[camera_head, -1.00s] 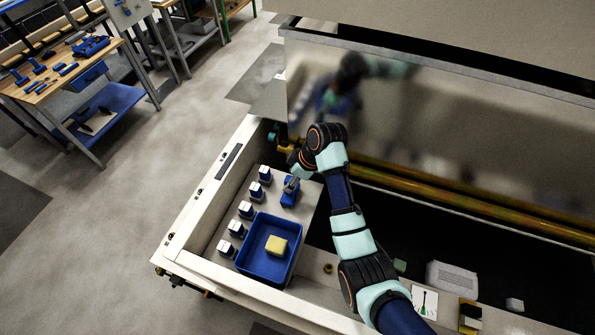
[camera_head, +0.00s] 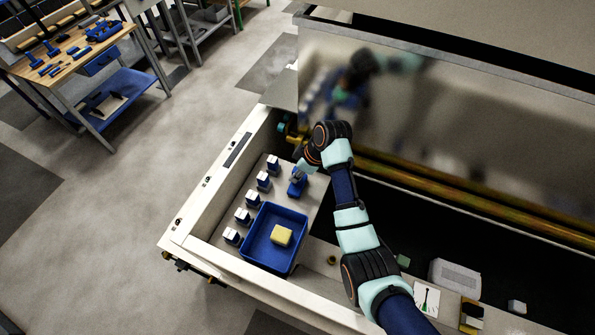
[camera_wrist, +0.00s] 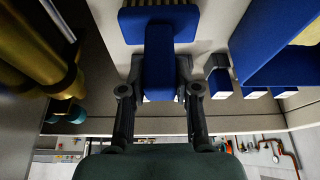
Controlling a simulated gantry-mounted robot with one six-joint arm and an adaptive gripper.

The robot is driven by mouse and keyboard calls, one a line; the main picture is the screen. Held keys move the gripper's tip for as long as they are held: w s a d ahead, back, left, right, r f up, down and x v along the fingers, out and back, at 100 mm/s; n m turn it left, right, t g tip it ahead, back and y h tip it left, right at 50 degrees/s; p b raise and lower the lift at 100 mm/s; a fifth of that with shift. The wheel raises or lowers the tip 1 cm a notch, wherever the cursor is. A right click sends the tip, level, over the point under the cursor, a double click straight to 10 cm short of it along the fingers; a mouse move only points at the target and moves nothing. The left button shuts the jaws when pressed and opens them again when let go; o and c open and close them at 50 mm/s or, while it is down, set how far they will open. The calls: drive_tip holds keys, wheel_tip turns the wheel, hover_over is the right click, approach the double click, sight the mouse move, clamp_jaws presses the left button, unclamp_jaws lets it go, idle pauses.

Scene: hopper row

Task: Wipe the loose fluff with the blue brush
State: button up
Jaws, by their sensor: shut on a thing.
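The blue brush (camera_head: 297,186) is at the pale ledge behind the blue tray. It also shows in the wrist view (camera_wrist: 159,68), with its handle between the two fingers and its wide blue head beyond. My gripper (camera_head: 301,171) is shut on the brush handle; in the wrist view its fingers (camera_wrist: 159,90) flank the handle. The brush head is over the pale surface; I cannot tell whether it touches. I cannot make out any loose fluff in either view.
A blue tray (camera_head: 247,249) holding a yellow block (camera_head: 282,236) stands in front of the brush. Several blue-and-white blocks (camera_head: 263,181) line the ledge's left side. A brass-coloured rail (camera_head: 400,180) and a dark trough (camera_head: 440,225) lie to the right.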

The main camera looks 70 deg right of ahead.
clamp_jaws()
wheel_tip(320, 180, up, 6)
drive_tip(key=p, duration=0.6)
drive_tip(key=shift+r, duration=0.15)
